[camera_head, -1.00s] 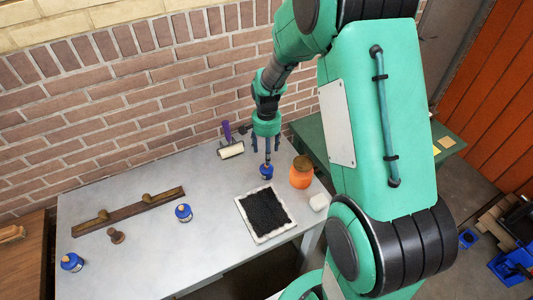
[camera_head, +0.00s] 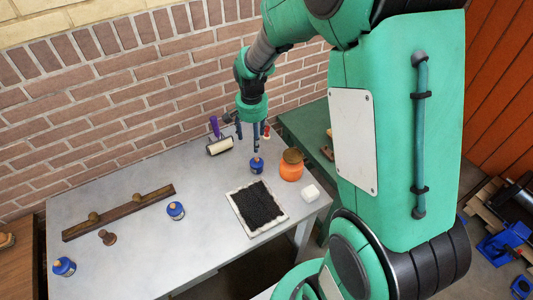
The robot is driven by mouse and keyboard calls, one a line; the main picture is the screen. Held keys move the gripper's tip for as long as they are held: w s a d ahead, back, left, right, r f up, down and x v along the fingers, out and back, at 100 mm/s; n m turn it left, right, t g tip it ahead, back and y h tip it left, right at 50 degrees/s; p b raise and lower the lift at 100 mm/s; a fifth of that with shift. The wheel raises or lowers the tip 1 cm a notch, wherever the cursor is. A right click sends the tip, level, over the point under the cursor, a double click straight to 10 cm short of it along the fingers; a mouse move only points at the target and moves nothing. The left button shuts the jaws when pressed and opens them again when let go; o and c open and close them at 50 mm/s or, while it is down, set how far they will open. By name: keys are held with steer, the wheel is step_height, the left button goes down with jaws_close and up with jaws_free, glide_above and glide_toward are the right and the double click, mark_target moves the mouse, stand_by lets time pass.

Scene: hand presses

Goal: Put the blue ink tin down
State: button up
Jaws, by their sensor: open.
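Two similar blue tins stand on the same table: one near the middle (camera_head: 176,213) and one at the front left corner (camera_head: 64,268).
An orange jar (camera_head: 291,170) stands close right of the tin. A black pad in a white tray (camera_head: 240,216) lies in front. A roller (camera_head: 220,146), a wooden bar with knobs (camera_head: 120,213), a brown stamp (camera_head: 107,238) and a white block (camera_head: 310,193) are also there. The front middle is clear.

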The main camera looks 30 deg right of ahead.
steer(key=s+a+r+n+t, duration=0.1)
steer(key=s+a+r, duration=0.15)
steer(key=r, duration=0.25)
steer(key=s+a+r+n, duration=0.1)
steer(key=s+r, duration=0.2)
steer(key=r, duration=0.2)
steer(key=s+a+r+n+t, duration=0.2)
steer(key=s+r, duration=0.5)
steer(key=s, duration=0.4)
steer(key=s+a+r+n+t, duration=0.1)
steer(key=s+a+r+n, duration=0.3)
steer(key=s+r, duration=0.3)
steer(key=s, duration=0.3)
steer(key=shift+s+a+n+t, duration=0.2)
steer(key=shift+s+n+t, duration=0.2)
steer(key=shift+f, duration=0.15)
steer(key=shift+f+b, duration=0.2)
steer(key=shift+b, duration=0.1)
steer(key=shift+o, duration=0.5)
steer(key=shift+w, duration=0.2)
